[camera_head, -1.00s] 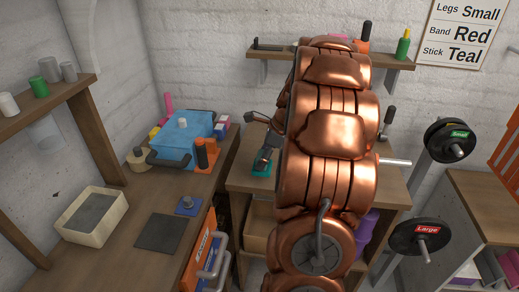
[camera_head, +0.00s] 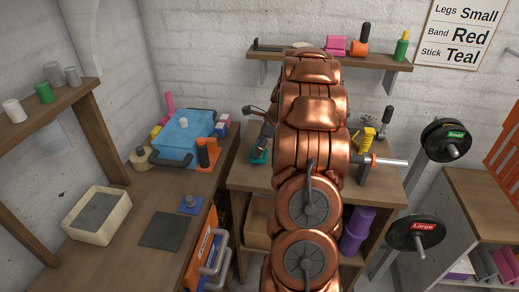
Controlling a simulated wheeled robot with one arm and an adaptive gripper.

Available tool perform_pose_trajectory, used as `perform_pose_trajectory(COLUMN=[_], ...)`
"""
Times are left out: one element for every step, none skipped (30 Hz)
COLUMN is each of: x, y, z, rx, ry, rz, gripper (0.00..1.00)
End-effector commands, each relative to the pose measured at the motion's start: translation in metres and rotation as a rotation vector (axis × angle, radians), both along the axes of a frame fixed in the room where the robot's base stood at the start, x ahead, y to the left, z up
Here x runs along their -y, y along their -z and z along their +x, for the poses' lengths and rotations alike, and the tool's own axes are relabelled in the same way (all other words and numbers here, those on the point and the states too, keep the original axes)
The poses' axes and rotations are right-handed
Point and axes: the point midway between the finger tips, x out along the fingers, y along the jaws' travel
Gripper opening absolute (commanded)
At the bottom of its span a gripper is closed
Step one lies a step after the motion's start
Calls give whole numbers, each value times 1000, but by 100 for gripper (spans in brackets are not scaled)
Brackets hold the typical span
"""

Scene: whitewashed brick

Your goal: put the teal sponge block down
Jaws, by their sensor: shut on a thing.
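The teal sponge block (camera_head: 259,157) shows as a small teal patch at the left of my arm, over the middle table. My gripper (camera_head: 262,148) is dark and points down onto it, shut on the block. The block's underside is hard to make out, so I cannot tell whether it touches the tabletop. My copper arm hides much of the table to the right of the gripper.
The middle table (camera_head: 240,175) has bare wood left of the gripper. A yellow object (camera_head: 366,138) stands on its right part. A blue box (camera_head: 186,135) sits on the left bench. A wall shelf (camera_head: 385,63) runs behind the arm.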

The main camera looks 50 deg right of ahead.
Motion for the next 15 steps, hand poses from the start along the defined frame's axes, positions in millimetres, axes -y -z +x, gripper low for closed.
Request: perform_pose_trajectory(x=[-1, 0, 0, 0, 0, 0, 0, 1, 1, 1, 1, 1, 1, 1, 0], y=[4, 8, 13, 15, 18, 20, 20, 20, 20, 20, 20, 21, 21, 21, 22], z=[-1, 0, 0, 0, 0, 0, 0, 0, 0, 0, 0, 0, 0, 0, 0], rx=[-3, -2, -1, -1, -1, 0, 0, 2, 2, 2, 2, 2, 2, 2, 1], ry=[2, 2, 1, 1, 1, 0, 1, 1, 0, 0, 0, 1, 1, 1, 1], rz=[3, 2, 0, 0, 0, -1, -2, -2, -3, -3, -3, -2, -2, -2, -2], gripper=[33, 33, 33, 33, 33, 33, 33, 33, 33, 33, 33, 33, 33, 33, 33])
